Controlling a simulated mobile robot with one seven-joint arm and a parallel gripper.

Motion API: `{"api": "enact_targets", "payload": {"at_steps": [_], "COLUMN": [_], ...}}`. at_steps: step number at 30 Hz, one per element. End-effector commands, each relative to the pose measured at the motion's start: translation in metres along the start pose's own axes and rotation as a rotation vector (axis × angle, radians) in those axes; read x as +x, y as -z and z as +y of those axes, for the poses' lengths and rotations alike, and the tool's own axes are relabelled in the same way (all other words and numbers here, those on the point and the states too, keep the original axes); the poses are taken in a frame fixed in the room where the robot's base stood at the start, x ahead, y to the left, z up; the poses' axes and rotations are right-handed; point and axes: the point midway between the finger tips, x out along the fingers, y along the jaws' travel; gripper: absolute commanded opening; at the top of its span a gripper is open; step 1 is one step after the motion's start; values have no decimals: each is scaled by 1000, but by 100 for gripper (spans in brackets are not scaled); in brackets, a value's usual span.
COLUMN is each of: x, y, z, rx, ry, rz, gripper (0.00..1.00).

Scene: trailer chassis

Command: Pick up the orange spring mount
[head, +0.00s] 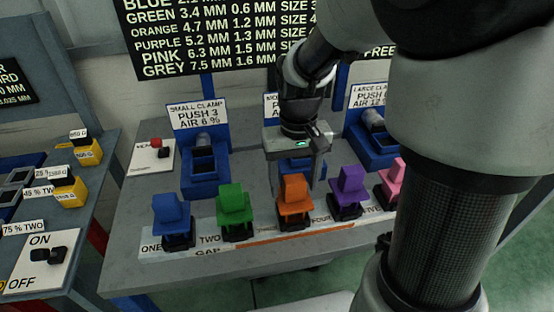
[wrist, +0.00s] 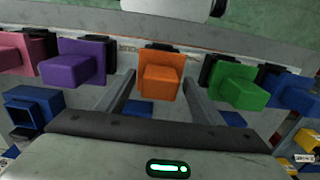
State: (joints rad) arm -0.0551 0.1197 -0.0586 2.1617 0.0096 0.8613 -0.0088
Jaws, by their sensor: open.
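The orange spring mount (head: 295,197) stands on a black base in the middle of the row of coloured mounts, on the grey table's front strip. In the wrist view the orange mount (wrist: 160,75) lies centred just beyond my two fingers. My gripper (head: 296,185) is open and points down at the back of the orange mount. In the wrist view my gripper (wrist: 159,90) has one finger on each side of the mount's line, with nothing held. I cannot tell whether a finger touches the mount.
The green mount (head: 234,205) and purple mount (head: 347,187) stand close on either side. A blue mount (head: 172,215) and pink mount (head: 392,178) are farther out. Blue clamps (head: 203,168) stand behind the row. A side table (head: 98,190) with yellow blocks is at left.

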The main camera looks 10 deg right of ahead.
Motion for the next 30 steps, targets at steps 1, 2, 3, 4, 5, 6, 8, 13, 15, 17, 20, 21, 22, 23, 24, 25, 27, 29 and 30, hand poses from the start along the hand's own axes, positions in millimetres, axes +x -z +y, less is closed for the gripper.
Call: {"api": "enact_targets", "payload": {"at_steps": [1,2,3,4,5,6,8,13,15,17,20,21,22,23,24,25,27,29,30], "x": [4,6,6,6,6,6,6,6,6,6,6,6,6,6,5,5,5,5,4], "y": [0,0,0,0,0,0,0,0,0,0,0,0,0,0,1,1,1,1,1], "z": [0,0,0,0,0,0,0,0,0,0,0,0,0,0,0,0,0,0,0], "rx": [0,0,0,0,0,0,0,0,0,0,0,0,-1,-1,-1,-1,-1,-1,-1], "ry": [0,0,0,0,0,0,0,0,0,0,0,0,0,0,0,0,0,0,0], "rz": [-2,0,1,1,1,2,1,1,1,1,1,1,1,1,3,3,3,3,3], "gripper": [61,61,61,61,61,61,61,37,26,15,0,0,0,0,0,0,0,0,0]}}
